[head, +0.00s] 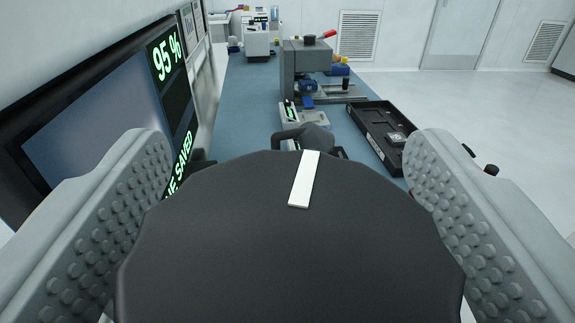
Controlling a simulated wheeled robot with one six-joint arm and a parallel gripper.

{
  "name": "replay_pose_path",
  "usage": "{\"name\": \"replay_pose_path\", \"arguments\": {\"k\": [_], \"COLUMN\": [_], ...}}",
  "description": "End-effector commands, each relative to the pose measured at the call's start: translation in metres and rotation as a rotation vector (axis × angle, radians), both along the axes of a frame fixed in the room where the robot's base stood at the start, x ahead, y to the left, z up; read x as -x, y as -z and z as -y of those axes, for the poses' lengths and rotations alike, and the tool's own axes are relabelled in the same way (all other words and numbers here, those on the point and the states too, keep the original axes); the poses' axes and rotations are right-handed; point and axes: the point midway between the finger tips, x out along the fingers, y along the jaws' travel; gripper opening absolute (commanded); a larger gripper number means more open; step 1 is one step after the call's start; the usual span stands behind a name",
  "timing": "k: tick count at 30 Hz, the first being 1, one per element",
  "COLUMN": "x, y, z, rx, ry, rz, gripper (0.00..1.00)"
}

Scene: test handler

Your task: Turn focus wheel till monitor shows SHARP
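The focus wheel, a large black scalloped disc (290,245) with a white stripe, fills the lower middle of the view. The stripe (304,179) sits right of centre near the far edge and leans slightly right at its top. My gripper (287,165) straddles the wheel, one grey studded finger at each side. The wheel's edges overlap the lower pads, so I cannot tell whether the fingers press on it. The monitor (85,130) at left is steeply angled and cut off. It shows green "95 %" and a partly hidden line ending in "SAVED". I see no word SHARP.
Beyond the wheel runs a blue bench top (255,95). A black tray (378,140) with a small part lies at right. A grey press-like device (307,60) with a red-tipped lever stands farther back. Open pale floor (430,100) lies right of the bench.

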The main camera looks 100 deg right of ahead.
Motion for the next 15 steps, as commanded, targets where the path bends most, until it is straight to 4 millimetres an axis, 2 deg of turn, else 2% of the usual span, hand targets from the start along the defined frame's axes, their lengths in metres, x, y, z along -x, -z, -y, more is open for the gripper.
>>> {"name": "replay_pose_path", "arguments": {"k": [1, 6, 15], "x": [0.0000, 0.0000, -0.0004], "y": [0.0000, 0.0000, 0.0008], "z": [-0.0001, -0.0002, 0.0004], "rx": [0.000, 0.000, 0.001], "ry": [0.000, 0.000, 0.076], "rz": [0.000, 0.000, 0.000], "gripper": [0.65, 0.32, 0.30]}}
